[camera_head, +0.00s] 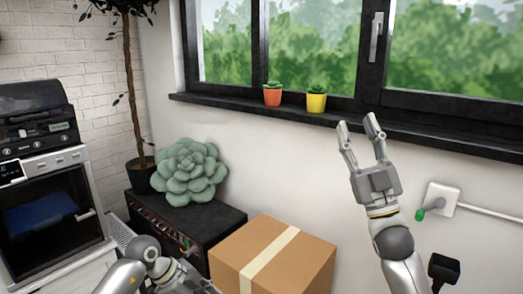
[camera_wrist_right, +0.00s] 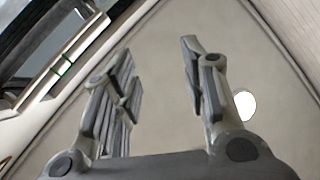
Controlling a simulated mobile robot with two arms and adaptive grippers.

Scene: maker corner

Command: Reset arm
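My right gripper (camera_head: 359,128) is raised in front of the wall, just below the window sill. Its two fingers are apart, with nothing between them. In the right wrist view the same gripper (camera_wrist_right: 160,65) also shows open and empty, facing bare wall. My left arm (camera_head: 150,268) comes in low at the bottom left of the head view, in front of the black box. Its fingers cannot be made out clearly.
A cardboard box (camera_head: 310,255) stands at the bottom centre. A black box (camera_head: 222,218) bears a green succulent (camera_head: 188,172). Orange (camera_head: 272,97) and yellow (camera_head: 316,102) pots stand on the dark sill (camera_head: 225,103). An oven (camera_head: 50,225) stands left; a socket (camera_head: 441,199) is right.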

